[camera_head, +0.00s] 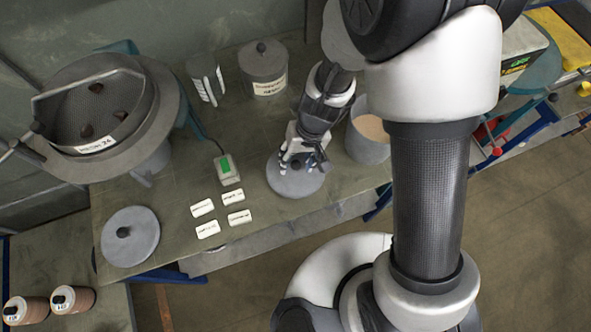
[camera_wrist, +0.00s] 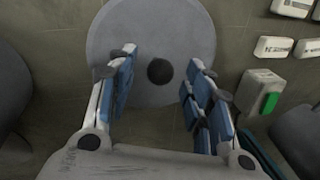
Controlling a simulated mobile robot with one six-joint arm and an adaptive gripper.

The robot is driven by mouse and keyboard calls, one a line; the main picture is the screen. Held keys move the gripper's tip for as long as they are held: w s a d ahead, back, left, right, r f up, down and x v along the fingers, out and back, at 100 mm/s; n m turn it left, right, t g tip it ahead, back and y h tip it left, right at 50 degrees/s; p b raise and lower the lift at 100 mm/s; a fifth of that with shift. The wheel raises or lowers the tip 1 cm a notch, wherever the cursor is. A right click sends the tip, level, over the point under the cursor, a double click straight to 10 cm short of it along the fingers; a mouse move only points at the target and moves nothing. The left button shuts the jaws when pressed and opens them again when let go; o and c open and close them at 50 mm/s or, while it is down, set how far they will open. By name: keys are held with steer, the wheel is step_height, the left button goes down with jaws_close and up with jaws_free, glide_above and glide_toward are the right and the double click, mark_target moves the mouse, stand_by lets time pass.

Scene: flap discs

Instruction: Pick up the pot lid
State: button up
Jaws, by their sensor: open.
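A round grey pot lid (camera_head: 290,184) lies flat on the workbench, below my gripper (camera_head: 304,160). In the wrist view the lid (camera_wrist: 190,28) shows its dark round knob (camera_wrist: 159,71) between my gripper's spread fingers (camera_wrist: 161,75). The fingers are open with a gap on each side of the knob. In the head view my gripper hides this knob. A second grey lid with a black knob (camera_head: 130,236) lies flat at the bench's left front.
An open pot with tan contents (camera_head: 367,138) stands right of my gripper. A lidded pot (camera_head: 264,70) stands behind. A large sieve machine (camera_head: 95,105) stands at the left.

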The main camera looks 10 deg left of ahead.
steer(key=shift+f, duration=0.4)
steer(key=shift+r, duration=0.1)
steer(key=shift+c, duration=0.6)
jaws_close()
